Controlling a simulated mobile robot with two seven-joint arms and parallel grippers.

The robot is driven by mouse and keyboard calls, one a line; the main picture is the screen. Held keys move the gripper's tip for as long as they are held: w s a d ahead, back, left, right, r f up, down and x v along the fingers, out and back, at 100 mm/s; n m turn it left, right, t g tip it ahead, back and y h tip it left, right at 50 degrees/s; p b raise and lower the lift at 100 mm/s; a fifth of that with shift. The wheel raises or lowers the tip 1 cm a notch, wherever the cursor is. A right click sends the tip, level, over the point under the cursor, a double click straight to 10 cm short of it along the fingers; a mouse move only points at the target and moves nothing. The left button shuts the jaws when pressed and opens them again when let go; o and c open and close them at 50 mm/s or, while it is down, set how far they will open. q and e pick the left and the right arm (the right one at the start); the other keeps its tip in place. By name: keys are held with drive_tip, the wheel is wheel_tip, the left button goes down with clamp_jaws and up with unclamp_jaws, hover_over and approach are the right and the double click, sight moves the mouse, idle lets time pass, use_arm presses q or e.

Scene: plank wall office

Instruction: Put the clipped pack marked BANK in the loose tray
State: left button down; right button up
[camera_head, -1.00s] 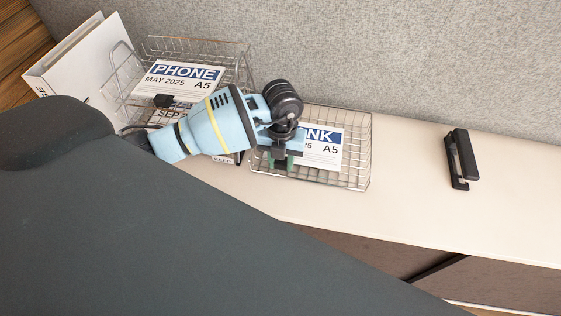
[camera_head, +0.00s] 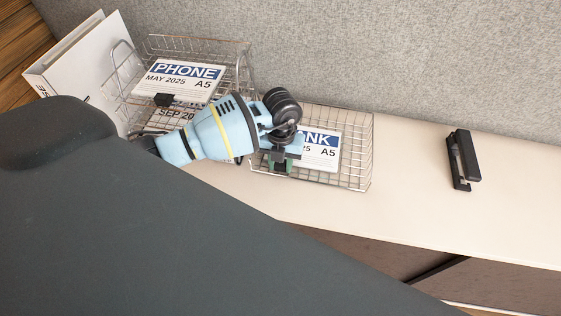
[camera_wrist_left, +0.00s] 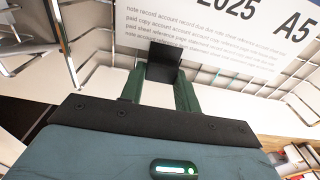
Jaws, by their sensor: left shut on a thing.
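The BANK pack (camera_head: 321,152) is a white sheet pack with a blue header, partly hidden behind my left gripper. It lies over the loose wire tray (camera_head: 369,150), within its outline; I cannot tell whether it rests on the bottom. My left gripper (camera_head: 281,165) is shut on the pack's near edge. In the left wrist view its green fingers (camera_wrist_left: 160,88) close on a black clip (camera_wrist_left: 165,63) at the edge of the pack (camera_wrist_left: 225,40). My right gripper is not in view.
A wire tray stack (camera_head: 246,62) stands to the left with a PHONE pack (camera_head: 180,80) on top and a SEP pack (camera_head: 176,114) below. A black stapler (camera_head: 463,160) lies on the right. The shelf between tray and stapler (camera_head: 415,170) is clear.

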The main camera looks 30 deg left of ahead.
use_arm(q)
drive_tip(key=c, duration=1)
unclamp_jaws()
drive_tip(key=shift+f, duration=0.1)
drive_tip(key=r, duration=0.8)
drive_tip(key=r+p, duration=0.1)
drive_tip(key=r, duration=0.3)
drive_tip(key=shift+w+a+r, duration=0.15)
drive_tip(key=shift+w, duration=0.2)
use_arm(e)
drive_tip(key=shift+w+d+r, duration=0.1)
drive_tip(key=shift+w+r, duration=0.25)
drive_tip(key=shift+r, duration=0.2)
